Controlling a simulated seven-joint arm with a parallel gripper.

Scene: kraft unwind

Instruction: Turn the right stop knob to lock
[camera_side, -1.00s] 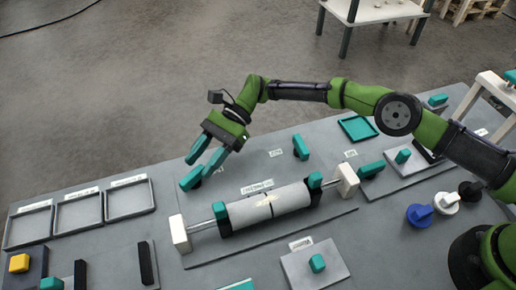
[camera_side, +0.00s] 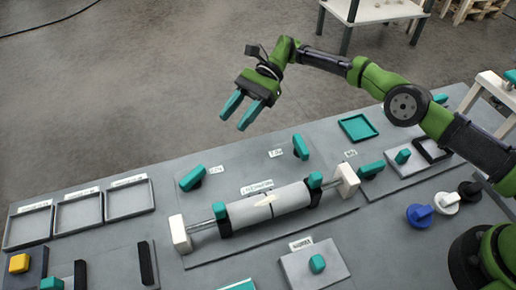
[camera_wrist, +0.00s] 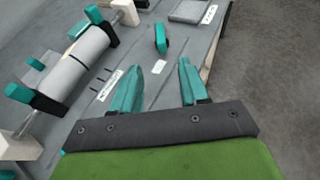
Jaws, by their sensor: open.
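Two teal knobs with small labels stand on the panel behind the roller. The right stop knob (camera_side: 300,147), as I take it, is the right one; its bar points nearly front to back. The left knob (camera_side: 191,178) lies at a diagonal and also shows in the wrist view (camera_wrist: 161,39). My gripper (camera_side: 236,114) is open and empty, raised above the bench's far edge, between the two knobs and apart from both. Its teal fingers show in the wrist view (camera_wrist: 158,80). The label lettering is too small to read.
The paper roller (camera_side: 275,204) lies between white end blocks with teal clamps. A teal handle (camera_side: 371,170) is at its right end, a teal tray (camera_side: 358,128) behind. Grey trays (camera_side: 80,211) stand left; a small knob plate (camera_side: 315,270) is in front.

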